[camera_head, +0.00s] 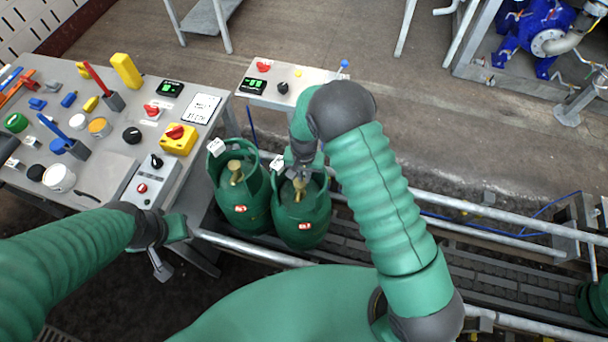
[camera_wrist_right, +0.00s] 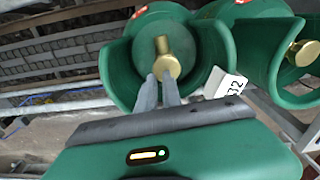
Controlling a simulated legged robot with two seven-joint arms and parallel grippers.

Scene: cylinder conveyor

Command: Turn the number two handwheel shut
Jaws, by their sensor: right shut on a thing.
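Two green gas cylinders stand side by side on the conveyor: a left one (camera_head: 239,203) and a right one (camera_head: 302,222). Each has a brass valve inside its open collar and a white tag on the collar. My right gripper (camera_head: 301,176) reaches down into the right cylinder's collar. In the right wrist view its fingers (camera_wrist_right: 160,90) are shut on the round brass handwheel (camera_wrist_right: 168,67). The tag (camera_wrist_right: 230,83) beside it is partly readable, ending in "32". The other brass valve (camera_wrist_right: 301,53) is free. My left gripper (camera_head: 160,262) hangs by the bench's front edge, its jaws unclear.
A bench (camera_head: 108,168) at left holds tools, buttons and small boxes. A small control panel (camera_head: 285,88) stands behind the cylinders. Metal rails (camera_head: 490,212) run along the conveyor (camera_head: 470,268). Another green cylinder (camera_head: 594,302) is at the far right.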

